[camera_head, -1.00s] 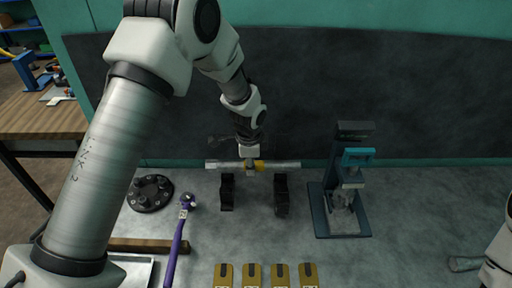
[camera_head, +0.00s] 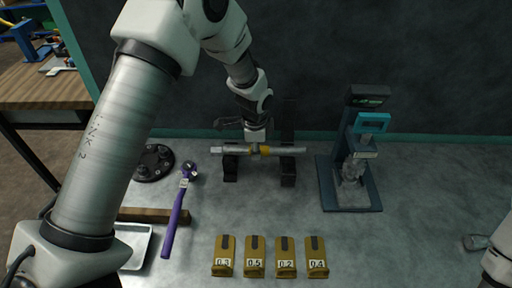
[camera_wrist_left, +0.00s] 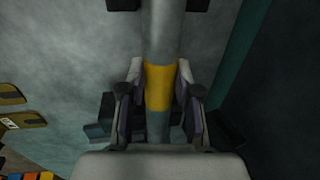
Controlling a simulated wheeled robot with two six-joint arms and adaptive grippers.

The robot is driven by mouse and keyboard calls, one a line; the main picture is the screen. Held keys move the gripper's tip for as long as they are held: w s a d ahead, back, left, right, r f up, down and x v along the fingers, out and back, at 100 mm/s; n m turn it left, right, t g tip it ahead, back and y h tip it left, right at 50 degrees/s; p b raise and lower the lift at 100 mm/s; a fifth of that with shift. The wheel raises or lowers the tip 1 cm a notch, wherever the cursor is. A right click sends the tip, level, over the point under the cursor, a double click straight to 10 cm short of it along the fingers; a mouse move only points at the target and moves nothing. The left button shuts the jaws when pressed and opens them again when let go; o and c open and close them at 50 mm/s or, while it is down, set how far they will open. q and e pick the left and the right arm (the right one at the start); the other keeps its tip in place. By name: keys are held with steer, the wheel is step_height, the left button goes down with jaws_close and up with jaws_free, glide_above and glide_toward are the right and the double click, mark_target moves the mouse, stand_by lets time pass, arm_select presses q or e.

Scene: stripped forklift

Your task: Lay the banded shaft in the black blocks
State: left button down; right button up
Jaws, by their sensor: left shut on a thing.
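The banded shaft (camera_head: 285,150) is a grey rod with a yellow band near its middle. It lies level, left to right, across the two black blocks (camera_head: 231,168) (camera_head: 288,168). My left gripper (camera_head: 256,148) is shut on it from above, at the band. In the left wrist view the yellow band (camera_wrist_left: 159,86) shows between the fingers, and dark block parts show on both sides of the shaft. I cannot tell whether the shaft touches the blocks' seats.
Behind the blocks stands a dark wall. A blue-grey stand (camera_head: 350,185) is to the right. A purple-handled tool (camera_head: 174,225), a black flanged disc (camera_head: 152,163) and a metal tray (camera_head: 135,245) are to the left. Several numbered tan packets (camera_head: 254,257) lie in front.

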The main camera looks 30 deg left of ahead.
arm_select(q)
steer(key=shift+f, duration=0.1)
stand_by(0.5)
steer(key=c, duration=0.7)
jaws_free()
steer(key=shift+c, duration=0.2)
steer(key=shift+s, duration=0.1)
steer(key=shift+r, duration=0.4)
step_height(320, 180, up, 11)
steer(key=s, duration=0.1)
steer(key=shift+s+d, duration=0.35)
steer(key=shift+s, duration=0.05)
